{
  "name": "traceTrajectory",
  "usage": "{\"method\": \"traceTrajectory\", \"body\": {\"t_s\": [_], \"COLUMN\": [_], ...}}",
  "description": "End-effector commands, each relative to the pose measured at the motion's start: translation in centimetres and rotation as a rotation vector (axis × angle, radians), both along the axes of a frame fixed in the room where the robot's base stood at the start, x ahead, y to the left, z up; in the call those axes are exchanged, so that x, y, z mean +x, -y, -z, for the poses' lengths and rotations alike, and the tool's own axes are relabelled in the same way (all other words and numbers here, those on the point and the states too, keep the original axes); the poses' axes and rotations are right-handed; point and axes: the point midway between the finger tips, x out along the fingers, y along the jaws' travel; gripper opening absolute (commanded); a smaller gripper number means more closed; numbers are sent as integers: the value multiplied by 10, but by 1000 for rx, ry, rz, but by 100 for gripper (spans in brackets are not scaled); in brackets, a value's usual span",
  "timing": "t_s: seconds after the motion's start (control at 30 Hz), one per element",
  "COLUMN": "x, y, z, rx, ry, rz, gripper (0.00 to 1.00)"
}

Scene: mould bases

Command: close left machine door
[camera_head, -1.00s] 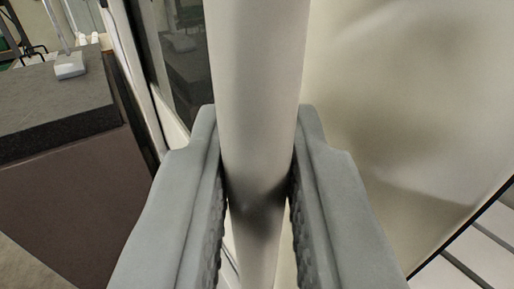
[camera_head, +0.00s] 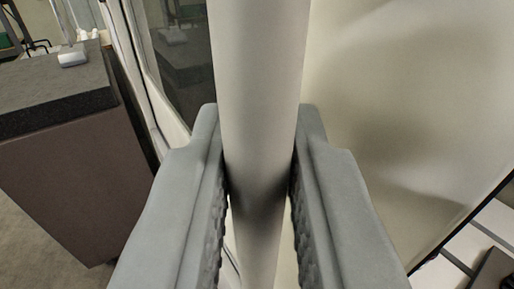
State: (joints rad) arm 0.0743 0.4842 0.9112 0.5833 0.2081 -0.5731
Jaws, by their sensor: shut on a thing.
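A pale upright bar, the door handle (camera_head: 260,80), runs from the top to the bottom of the view. My gripper (camera_head: 258,190) is shut on it, with one ridged grey jaw on each side. The machine door (camera_head: 400,110) shows as a large cream panel to the right, behind the bar. A dark window (camera_head: 186,60) in a light frame lies to the left behind the bar. The bar's ends are out of view, and its mounts cannot be seen.
A dark grey slab (camera_head: 50,85) on a brown block (camera_head: 75,185) stands at the left, with a small white-based stand (camera_head: 73,56) on top. Light tiles (camera_head: 490,230) and a dark edge show at the lower right. Bare floor (camera_head: 35,240) shows at the lower left.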

Motion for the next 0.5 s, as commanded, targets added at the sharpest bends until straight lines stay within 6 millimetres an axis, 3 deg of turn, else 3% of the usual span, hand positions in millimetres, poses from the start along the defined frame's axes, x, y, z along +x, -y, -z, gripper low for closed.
{"method": "traceTrajectory", "body": {"t_s": [0.1, 0.13, 0.2, 0.5], "x": [0, 0, 0, 0], "y": [2, 2, 2, 1], "z": [1, 1, 1, 1], "rx": [0, 0, 0, 0], "ry": [-3, -3, -3, -2], "rz": [1, 1, 1, 1], "gripper": [0, 20, 34, 35]}}
